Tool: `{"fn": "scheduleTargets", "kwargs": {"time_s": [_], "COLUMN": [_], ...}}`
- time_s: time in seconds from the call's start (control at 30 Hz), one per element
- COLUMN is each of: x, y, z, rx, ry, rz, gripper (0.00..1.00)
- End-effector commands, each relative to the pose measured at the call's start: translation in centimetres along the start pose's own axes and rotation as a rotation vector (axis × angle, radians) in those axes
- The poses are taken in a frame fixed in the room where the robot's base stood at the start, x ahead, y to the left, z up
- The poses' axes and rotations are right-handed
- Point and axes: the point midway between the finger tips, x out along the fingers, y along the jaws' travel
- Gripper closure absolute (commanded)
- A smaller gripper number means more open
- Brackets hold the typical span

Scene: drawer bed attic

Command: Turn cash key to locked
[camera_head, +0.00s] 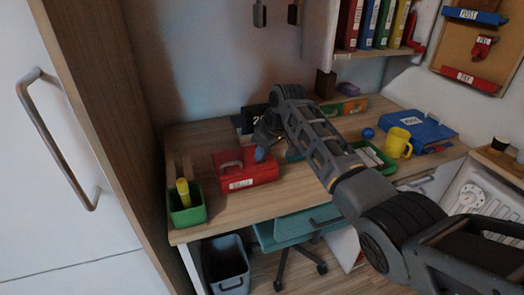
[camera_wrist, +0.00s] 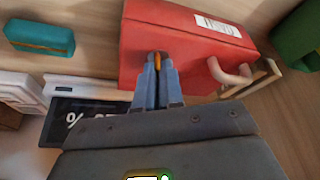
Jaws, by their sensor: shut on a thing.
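The red box (camera_head: 264,177) with a pale handle and a white label stands on the desk; the label is too small to read surely. My gripper (camera_head: 260,154) is at the far side of this box. In the wrist view the fingers (camera_wrist: 157,75) are shut against the side of the red box (camera_wrist: 185,25), with a small orange piece (camera_wrist: 157,62) between their tips. It looks like the cash key. The fingers hide most of it, so I cannot tell its turn angle.
A green holder (camera_head: 187,208) with a yellow item stands left on the desk (camera_head: 215,212). A blue box (camera_head: 420,127), a yellow mug (camera_head: 398,143) and a green tray (camera_head: 378,160) are to the right. A dark display (camera_wrist: 90,115) lies close beside my gripper.

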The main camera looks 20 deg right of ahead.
Motion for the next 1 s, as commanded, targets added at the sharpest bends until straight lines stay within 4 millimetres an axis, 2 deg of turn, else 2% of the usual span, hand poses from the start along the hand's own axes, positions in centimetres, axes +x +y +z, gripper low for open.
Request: {"fn": "scheduleTargets", "kwargs": {"time_s": [1.0], "x": [0.82], "y": [0.48], "z": [0.09], "rx": [-0.851], "ry": [-0.004], "rz": [-0.354], "gripper": [1.00]}}
